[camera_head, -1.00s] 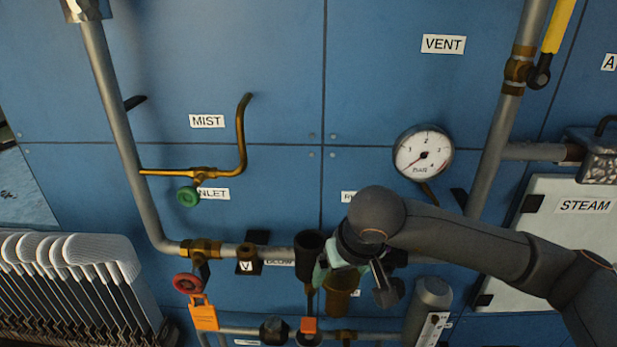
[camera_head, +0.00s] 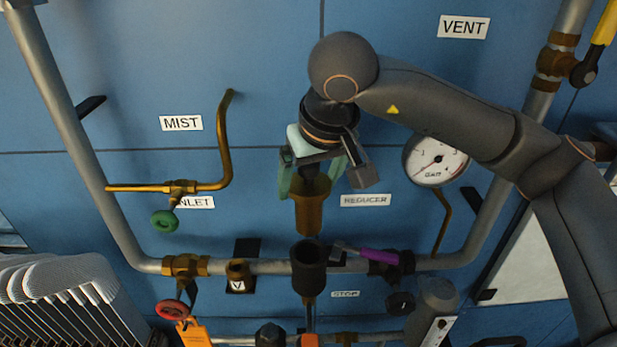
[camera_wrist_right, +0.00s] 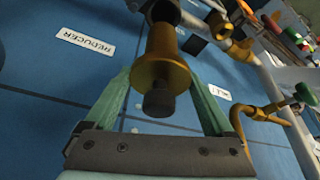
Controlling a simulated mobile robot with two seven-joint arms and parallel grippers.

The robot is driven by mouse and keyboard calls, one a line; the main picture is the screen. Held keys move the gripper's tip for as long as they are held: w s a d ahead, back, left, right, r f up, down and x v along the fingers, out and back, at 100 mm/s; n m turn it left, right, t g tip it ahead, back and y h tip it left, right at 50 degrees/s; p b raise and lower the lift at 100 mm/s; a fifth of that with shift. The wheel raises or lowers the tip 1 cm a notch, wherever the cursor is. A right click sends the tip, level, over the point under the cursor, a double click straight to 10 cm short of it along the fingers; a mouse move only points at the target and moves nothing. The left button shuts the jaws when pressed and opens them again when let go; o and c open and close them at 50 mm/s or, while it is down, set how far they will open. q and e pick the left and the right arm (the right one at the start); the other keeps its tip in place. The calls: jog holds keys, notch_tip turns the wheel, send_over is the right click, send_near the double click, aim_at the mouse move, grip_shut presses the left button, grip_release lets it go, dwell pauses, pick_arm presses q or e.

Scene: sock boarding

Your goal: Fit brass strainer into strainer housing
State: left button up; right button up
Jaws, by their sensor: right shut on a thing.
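The brass strainer (camera_head: 309,216), a tapered brass cup with a dark knob on top, hangs upright below my right gripper (camera_head: 312,182). The gripper's pale green fingers are shut on it at the knob end. In the right wrist view the strainer (camera_wrist_right: 160,70) sits between the fingers, its dark knob (camera_wrist_right: 158,101) nearest the camera. The strainer housing looks to be the black open-topped cup (camera_head: 308,267) on the grey pipe. The strainer is above that cup and apart from it. My left gripper is not in view.
A pressure gauge (camera_head: 436,160) is to the right of my right gripper. A bent brass mist pipe (camera_head: 226,140) with a green valve wheel (camera_head: 165,221) is to the left. A purple-handled valve (camera_head: 378,256) lies right of the cup. White sock forms (camera_head: 55,280) stand at lower left.

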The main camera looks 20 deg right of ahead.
aim_at(309, 223)
jog(key=shift+f, duration=0.1)
jog(key=shift+f+b, duration=2.65)
jog(key=shift+f, duration=0.1)
jog(key=shift+b, duration=0.4)
jog(key=shift+f+b, duration=1.4)
jog(key=shift+f, duration=0.2)
jog(key=shift+f, duration=0.3)
jog(key=shift+f+b, duration=0.75)
jog(key=shift+b, duration=0.15)
jog(key=shift+f+b, duration=0.35)
jog(key=shift+f, duration=0.05)
